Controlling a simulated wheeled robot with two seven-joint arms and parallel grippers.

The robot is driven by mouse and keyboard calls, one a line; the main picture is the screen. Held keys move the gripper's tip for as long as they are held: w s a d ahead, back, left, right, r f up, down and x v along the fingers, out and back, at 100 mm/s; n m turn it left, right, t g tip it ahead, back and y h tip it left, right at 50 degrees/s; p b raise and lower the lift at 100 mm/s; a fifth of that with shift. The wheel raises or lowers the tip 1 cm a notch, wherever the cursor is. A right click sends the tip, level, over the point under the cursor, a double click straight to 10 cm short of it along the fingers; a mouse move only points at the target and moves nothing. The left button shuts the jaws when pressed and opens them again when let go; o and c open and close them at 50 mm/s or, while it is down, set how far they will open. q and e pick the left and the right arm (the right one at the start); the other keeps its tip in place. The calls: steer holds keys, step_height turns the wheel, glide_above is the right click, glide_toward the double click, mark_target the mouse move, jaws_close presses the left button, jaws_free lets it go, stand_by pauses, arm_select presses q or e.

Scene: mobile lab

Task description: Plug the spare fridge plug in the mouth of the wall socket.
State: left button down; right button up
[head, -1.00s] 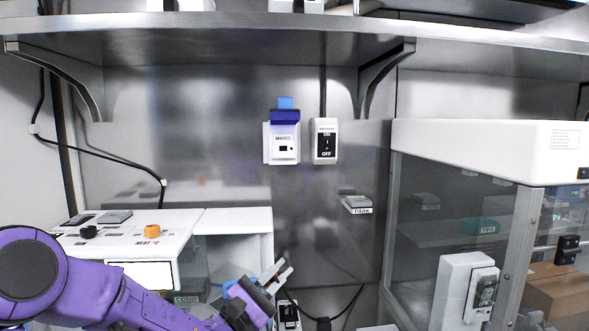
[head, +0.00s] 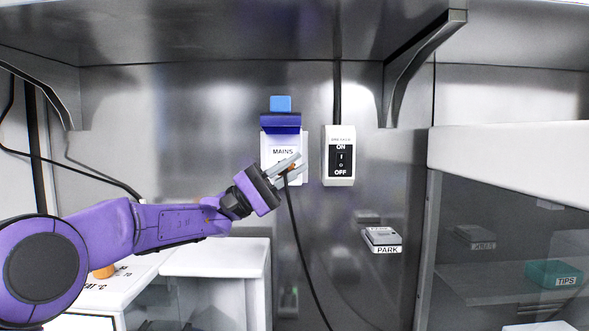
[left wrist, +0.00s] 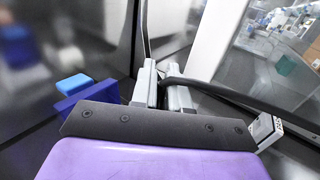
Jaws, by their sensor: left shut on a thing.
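The wall socket (head: 270,145), a white box marked MAINS, is on the steel back wall, its dark blue cover (head: 281,122) raised with a light blue tab on top. My left gripper (head: 288,169) is in front of the socket's lower part and hides its mouth. It is shut on the spare fridge plug, which is mostly hidden between the fingers; a small orange patch shows there. The plug's black cable (head: 297,232) hangs down from it. In the left wrist view the cable (left wrist: 225,92) runs right from the fingers (left wrist: 162,90). I cannot tell whether the plug touches the socket.
A white ON/OFF breaker (head: 339,172) is just right of the socket. A small PARK holder (head: 382,238) is lower right on the wall. A white cabinet (head: 220,258) is below left, a glass-fronted enclosure (head: 500,155) at right. A shelf bracket (head: 415,65) hangs above.

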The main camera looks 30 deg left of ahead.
arm_select(q)
steer(key=shift+w+a+f+t, duration=0.15)
steer(key=shift+w+a+t, duration=0.1)
steer(key=shift+a+t, duration=0.2)
steer(key=shift+w+a+f+p, duration=0.1)
steer(key=shift+w+a+p, duration=0.1)
steer(key=shift+a+p, duration=0.15)
steer(key=w+p, duration=0.1)
steer(key=w+a+p, duration=0.1)
steer(key=p, duration=0.1)
steer(key=w+a+p, duration=0.1)
steer(key=w, duration=0.1)
steer(key=shift+w+p, duration=0.1)
steer(key=shift+p, duration=0.25)
steer(key=shift+w+a, duration=0.2)
steer(key=shift+a, duration=0.05)
arm_select(e)
steer(key=r, duration=0.5)
steer(key=shift+w+a+r, duration=0.3)
steer(key=shift+r, duration=0.05)
arm_select(q)
steer(key=shift+d, duration=0.1)
steer(key=shift+p, duration=0.4)
arm_select(e)
steer(key=shift+r, duration=0.2)
